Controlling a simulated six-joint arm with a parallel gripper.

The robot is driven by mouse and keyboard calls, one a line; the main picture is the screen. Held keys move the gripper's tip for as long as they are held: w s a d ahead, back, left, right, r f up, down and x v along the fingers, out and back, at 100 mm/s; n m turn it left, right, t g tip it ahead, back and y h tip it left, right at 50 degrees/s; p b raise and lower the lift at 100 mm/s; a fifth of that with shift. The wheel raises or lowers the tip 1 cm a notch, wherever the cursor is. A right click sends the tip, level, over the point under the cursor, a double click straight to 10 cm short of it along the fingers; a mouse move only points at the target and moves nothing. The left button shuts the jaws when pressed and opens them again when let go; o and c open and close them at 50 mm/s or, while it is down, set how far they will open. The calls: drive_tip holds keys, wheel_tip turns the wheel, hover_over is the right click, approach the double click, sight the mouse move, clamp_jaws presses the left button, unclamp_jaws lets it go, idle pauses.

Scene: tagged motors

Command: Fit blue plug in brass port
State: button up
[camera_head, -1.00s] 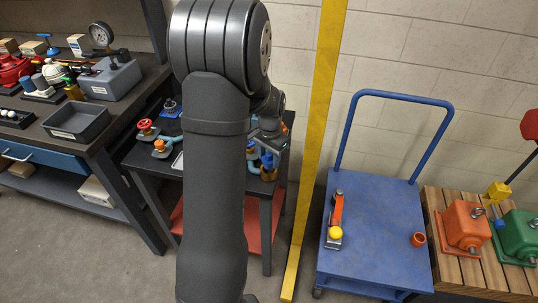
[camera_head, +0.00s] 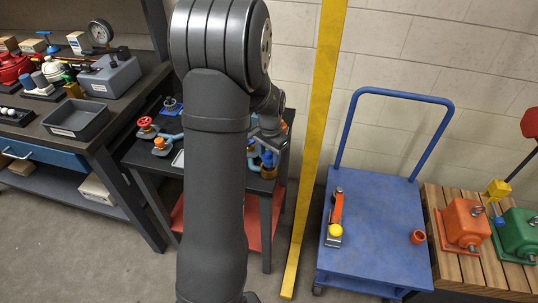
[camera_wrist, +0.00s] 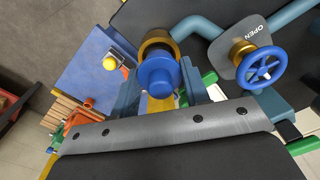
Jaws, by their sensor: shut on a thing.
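The blue plug (camera_wrist: 158,75) is between the two fingers of my gripper (camera_wrist: 161,88) in the wrist view, with its round end facing the camera. The brass port (camera_wrist: 157,42) shows as a ring just behind the plug, around its far end in this view. How deep the plug sits in it is hidden. In the head view the blue plug (camera_head: 268,158) is upright right at the top of the brass port (camera_head: 268,173), under my gripper (camera_head: 268,146). My gripper is shut on the plug.
A blue valve wheel (camera_wrist: 262,67) on a pipe with an OPEN plate stands close to the right of the port in the wrist view. A yellow post (camera_head: 315,140) rises beside the dark stand. A blue cart (camera_head: 375,235) is farther right.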

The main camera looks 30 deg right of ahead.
drive_tip(key=shift+f, duration=1.2)
idle(0.6)
